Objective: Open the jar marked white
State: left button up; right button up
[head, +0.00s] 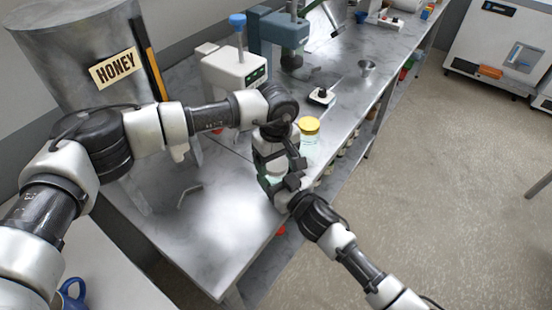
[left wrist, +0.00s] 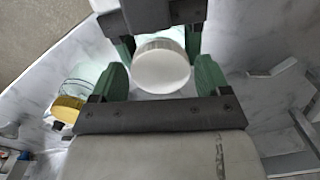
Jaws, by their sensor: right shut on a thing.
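The white-lidded jar (left wrist: 162,68) shows in the left wrist view, lid facing the camera; its body is mostly hidden behind the lid. My right gripper (left wrist: 160,42) is shut on the jar from the far side. My left gripper (left wrist: 164,80) is open, with its green fingers on either side of the white lid and small gaps showing. In the head view my left gripper (head: 270,162) points down over the bench and my right gripper (head: 284,180) meets it from below right. The jar is largely hidden there by the grippers.
A yellow-lidded glass jar (head: 309,126) stands on the metal bench (head: 225,235) close beside the grippers; it also shows in the left wrist view (left wrist: 72,105). A honey tank (head: 85,55), a white machine (head: 233,70) and a small black-topped device (head: 321,95) stand farther back.

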pick_arm(q)
jog(key=shift+o, duration=0.7)
notch_tip(320, 180, up, 8)
jog(key=shift+f, duration=0.15)
jog(key=shift+c, duration=0.5)
jog(key=shift+f, duration=3.85)
